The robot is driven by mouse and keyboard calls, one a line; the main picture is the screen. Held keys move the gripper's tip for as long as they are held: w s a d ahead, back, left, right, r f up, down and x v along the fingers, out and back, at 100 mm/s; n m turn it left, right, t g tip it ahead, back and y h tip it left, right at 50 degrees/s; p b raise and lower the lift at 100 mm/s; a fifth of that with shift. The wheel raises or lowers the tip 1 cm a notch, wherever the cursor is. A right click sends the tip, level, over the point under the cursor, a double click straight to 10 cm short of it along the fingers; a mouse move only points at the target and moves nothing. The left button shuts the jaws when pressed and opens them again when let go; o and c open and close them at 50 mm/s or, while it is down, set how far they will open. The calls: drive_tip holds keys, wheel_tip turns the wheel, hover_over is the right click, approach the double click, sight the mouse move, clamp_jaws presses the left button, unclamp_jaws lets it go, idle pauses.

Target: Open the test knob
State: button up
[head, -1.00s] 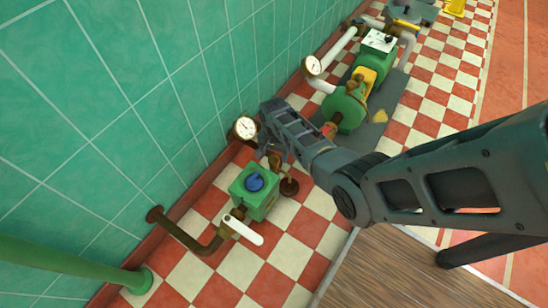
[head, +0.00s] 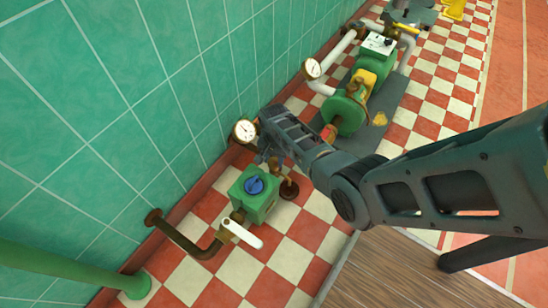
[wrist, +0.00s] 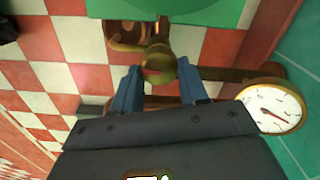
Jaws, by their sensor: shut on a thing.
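The test knob appears to be the small brass fitting (wrist: 154,62) below the green box in the wrist view. It sits between the two blue fingers of my gripper (wrist: 160,78), which are shut on it. In the head view my gripper (head: 272,155) reaches down behind the green box (head: 262,205) and hides the knob. The box carries a blue round handle (head: 254,185) on top. How far the knob is turned cannot be told.
A white pressure gauge (head: 244,130) is close beside my gripper, against the tiled wall. A white lever (head: 243,233) on a brown pipe is in front of the box. A green pump (head: 346,112) stands further back. A green pipe (head: 70,262) runs at lower left.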

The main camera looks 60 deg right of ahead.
sight(272, 161)
drive_tip(key=shift+n, duration=0.4)
drive_tip(key=shift+c, duration=0.3)
drive_tip(key=n+p, duration=0.1)
drive_tip(key=n, duration=0.2)
drive_tip(key=shift+n, duration=0.4)
drive_tip(key=n, duration=0.2)
drive_tip(key=n+p, duration=0.1)
drive_tip(key=n, duration=0.1)
drive_tip(key=shift+w+a+n, duration=0.15)
drive_tip(key=shift+n, duration=0.15)
drive_tip(key=n, duration=0.8)
drive_tip(key=shift+a+n+p, duration=0.15)
drive_tip(key=shift+n+p, duration=0.15)
drive_tip(key=shift+p, duration=0.1)
drive_tip(key=o, duration=1.1)
drive_tip(key=shift+c, duration=0.2)
drive_tip(key=shift+r+p, duration=2.25)
drive_tip(key=shift+r, duration=1.65)
